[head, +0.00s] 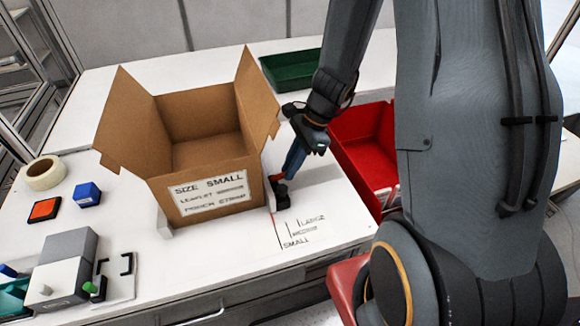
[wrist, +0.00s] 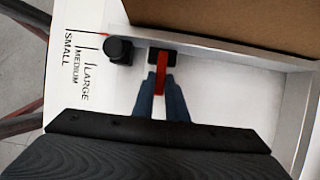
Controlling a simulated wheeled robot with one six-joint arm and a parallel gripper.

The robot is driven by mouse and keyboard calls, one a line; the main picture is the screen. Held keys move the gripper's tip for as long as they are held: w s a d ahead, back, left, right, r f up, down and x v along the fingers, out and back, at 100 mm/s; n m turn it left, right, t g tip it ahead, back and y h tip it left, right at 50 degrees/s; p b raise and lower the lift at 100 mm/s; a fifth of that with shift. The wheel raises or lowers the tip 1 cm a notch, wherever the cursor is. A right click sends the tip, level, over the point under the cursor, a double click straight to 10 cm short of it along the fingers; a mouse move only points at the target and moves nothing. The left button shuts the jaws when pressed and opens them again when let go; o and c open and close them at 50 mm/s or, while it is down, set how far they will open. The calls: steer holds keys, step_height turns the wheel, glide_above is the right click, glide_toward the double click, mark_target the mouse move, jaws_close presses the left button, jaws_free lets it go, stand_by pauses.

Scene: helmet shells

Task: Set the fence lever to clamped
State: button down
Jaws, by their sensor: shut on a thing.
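The fence lever is a red bar (wrist: 160,74) on a small black base, seen in the wrist view between my two blue-grey fingers. My gripper (wrist: 160,88) is shut on the lever. In the head view my gripper (head: 280,177) reaches down just right of the cardboard box, and a bit of red lever (head: 276,177) shows at its tips. The fence (wrist: 215,54) is a pale metal strip running along the box side. A black knob (wrist: 118,50) stands beside the lever base. My gripper partly hides the lever in the head view.
An open cardboard box (head: 210,207) labelled SIZE SMALL stands left of my gripper. A red bin (head: 352,150) is close on the right, and a green tray (head: 292,70) lies behind. Size marks (head: 300,232) are printed on the white table. Tape (head: 43,173) lies at far left.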

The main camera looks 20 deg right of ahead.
steer(key=shift+d+f+y+b, duration=0.2)
steer(key=shift+f+y+b, duration=0.3)
steer(key=shift+b, duration=0.35)
steer(key=shift+f+y+b, duration=0.1)
steer(key=shift+y+b, duration=0.5)
steer(key=shift+y, duration=0.1)
steer(key=c, duration=1.8)
jaws_free()
steer(key=shift+o, duration=0.2)
steer(key=shift+d, duration=0.15)
steer(key=v, duration=0.7)
steer(key=shift+r+b, duration=0.35)
steer(key=shift+r, duration=0.05)
steer(key=shift+d, duration=0.15)
